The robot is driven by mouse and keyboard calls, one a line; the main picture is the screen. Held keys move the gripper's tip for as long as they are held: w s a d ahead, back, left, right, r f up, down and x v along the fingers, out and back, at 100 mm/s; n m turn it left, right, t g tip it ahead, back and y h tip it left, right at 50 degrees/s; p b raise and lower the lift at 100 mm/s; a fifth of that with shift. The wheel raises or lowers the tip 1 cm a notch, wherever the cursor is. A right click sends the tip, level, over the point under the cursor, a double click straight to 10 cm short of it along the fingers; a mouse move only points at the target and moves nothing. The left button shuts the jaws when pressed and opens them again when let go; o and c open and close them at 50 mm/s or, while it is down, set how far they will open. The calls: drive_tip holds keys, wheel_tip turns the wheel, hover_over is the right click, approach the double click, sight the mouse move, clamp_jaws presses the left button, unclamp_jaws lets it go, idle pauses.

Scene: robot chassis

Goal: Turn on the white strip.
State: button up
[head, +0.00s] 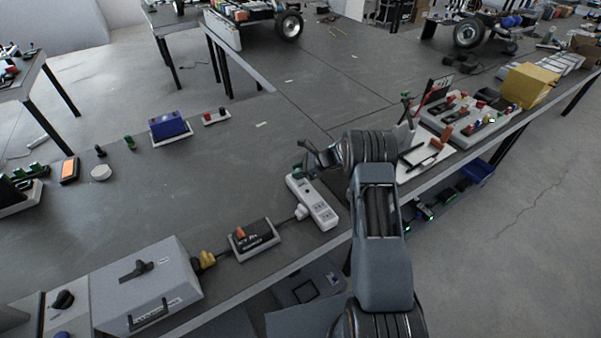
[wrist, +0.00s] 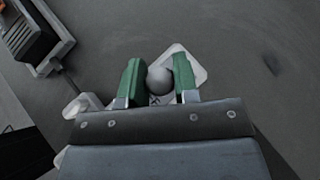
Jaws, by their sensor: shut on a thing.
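The white strip (head: 318,206) is a power strip with sockets. It lies on the grey table near the front edge, left of my arm. My gripper (head: 303,170) is at its far end, partly hidden by my wrist. In the wrist view, the green fingers of my gripper (wrist: 157,75) stand on both sides of a round grey knob (wrist: 159,80) on the white strip (wrist: 194,66) and are shut on it. Most of the strip is hidden under my gripper there. I cannot tell whether the strip is on.
A black box with an orange switch (head: 254,240) and a grey case with a handle (head: 148,290) stand to the left of the strip. A white board with red parts (head: 425,160) lies to the right of my wrist. The table beyond the strip is mostly clear.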

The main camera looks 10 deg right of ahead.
drive_tip(key=shift+w+a+f+m+g+h, duration=0.1)
drive_tip(key=shift+w+a+m+g+h, duration=0.1)
drive_tip(key=shift+w+m+g+h, duration=0.75)
drive_tip(key=shift+w+a+f+g+b, duration=0.15)
drive_tip(key=shift+w+g+b, duration=0.1)
drive_tip(key=shift+g+b, duration=0.7)
drive_tip(key=shift+g, duration=0.3)
drive_tip(key=o, duration=0.9)
drive_tip(key=shift+o, duration=0.2)
drive_tip(key=s+b+v, duration=0.1)
drive_tip(key=v, duration=1.2)
drive_tip(key=shift+w+r, duration=0.4)
drive_tip(key=shift+w, duration=0.15)
